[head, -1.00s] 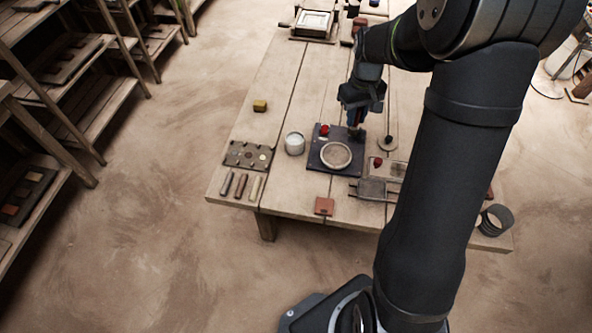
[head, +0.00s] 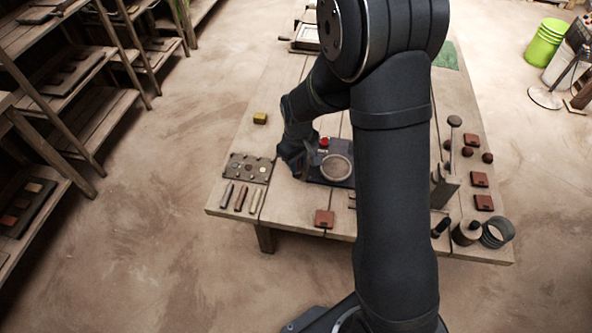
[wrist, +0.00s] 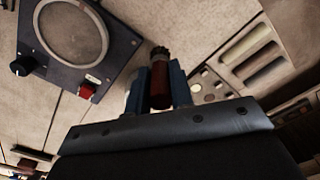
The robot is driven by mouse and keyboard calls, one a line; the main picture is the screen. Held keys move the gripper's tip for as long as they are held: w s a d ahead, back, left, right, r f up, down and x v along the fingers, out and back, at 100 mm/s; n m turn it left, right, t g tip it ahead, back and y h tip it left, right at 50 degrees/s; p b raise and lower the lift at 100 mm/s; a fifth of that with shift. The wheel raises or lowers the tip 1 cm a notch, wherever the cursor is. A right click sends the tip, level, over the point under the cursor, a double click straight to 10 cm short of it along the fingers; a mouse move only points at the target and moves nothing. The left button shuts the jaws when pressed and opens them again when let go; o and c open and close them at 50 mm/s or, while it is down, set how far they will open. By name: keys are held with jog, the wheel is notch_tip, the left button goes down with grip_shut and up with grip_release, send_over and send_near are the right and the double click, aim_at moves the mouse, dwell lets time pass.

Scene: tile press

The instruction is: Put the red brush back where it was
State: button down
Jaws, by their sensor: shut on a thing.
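The red brush (wrist: 160,94) shows in the wrist view, with a red body and a dark bristled tip pointing away from my gripper (wrist: 161,82). The two blue fingers are shut on it, one on each side. In the head view my gripper (head: 298,172) is low over the table, between the holed palette (head: 236,168) and the dark square device (head: 343,181). The brush cannot be made out in the head view. I cannot tell from the pictures which spot it came from.
The device has a round disc (head: 337,167) and a red button (head: 324,142). Three rods (head: 241,198) lie in front of the palette. A yellow block (head: 260,118) sits behind it. A red-brown tile (head: 324,218) lies at the front edge. My arm hides the table's middle right.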

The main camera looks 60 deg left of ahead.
jog(key=shift+s+a+f, duration=0.2)
jog(key=shift+f, duration=2)
jog(key=c, duration=1.3)
grip_release()
jog(key=shift+f, duration=0.15)
notch_tip(320, 180, up, 12)
jog(key=shift+r, duration=0.2)
jog(key=shift+f, duration=0.1)
